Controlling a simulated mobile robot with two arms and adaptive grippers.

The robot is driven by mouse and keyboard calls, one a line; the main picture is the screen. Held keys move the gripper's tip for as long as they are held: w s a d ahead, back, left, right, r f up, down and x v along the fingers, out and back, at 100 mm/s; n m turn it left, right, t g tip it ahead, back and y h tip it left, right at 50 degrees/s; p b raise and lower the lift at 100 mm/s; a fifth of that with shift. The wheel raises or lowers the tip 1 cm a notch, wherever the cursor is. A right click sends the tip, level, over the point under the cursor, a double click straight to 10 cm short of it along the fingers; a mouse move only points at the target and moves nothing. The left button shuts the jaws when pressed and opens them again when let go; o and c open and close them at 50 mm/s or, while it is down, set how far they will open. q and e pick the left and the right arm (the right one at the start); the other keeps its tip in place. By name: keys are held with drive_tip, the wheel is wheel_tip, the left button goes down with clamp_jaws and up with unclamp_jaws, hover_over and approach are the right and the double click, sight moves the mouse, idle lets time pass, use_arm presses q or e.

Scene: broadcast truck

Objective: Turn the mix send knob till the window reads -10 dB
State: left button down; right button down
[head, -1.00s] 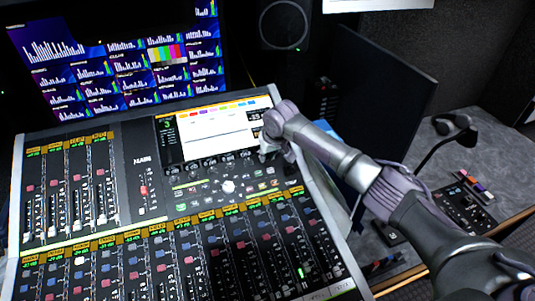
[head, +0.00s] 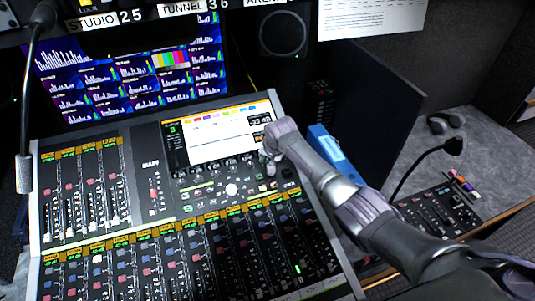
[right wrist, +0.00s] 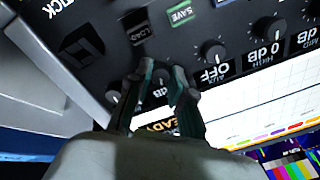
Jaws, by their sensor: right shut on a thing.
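The mixing console (head: 140,212) stands in the head view with its lit screen (head: 220,132) at the top. My right gripper (head: 268,158) is at the right end of the row of knobs below the screen. In the right wrist view, my right gripper (right wrist: 163,70) is shut on a small dark knob (right wrist: 160,86), one finger on each side. The fingers hide much of the knob. I take it for the mix send knob, but no label on it is readable. A small dark window (head: 262,121) at the screen's right edge shows figures too small to read surely. My left gripper is out of view.
Beside the held knob are knobs with windows reading OFF (right wrist: 216,73) and 0 dB (right wrist: 263,56), and a green SAVE button (right wrist: 181,13). A blue binder (head: 332,150), a dark panel (head: 372,105) and a gooseneck microphone (head: 425,165) stand right of the console.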

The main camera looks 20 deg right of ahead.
drive_tip(key=shift+m+p, duration=0.6)
drive_tip(key=shift+m, duration=0.6)
drive_tip(key=c, duration=1)
unclamp_jaws()
drive_tip(key=shift+c, duration=0.2)
drive_tip(key=v, duration=1.2)
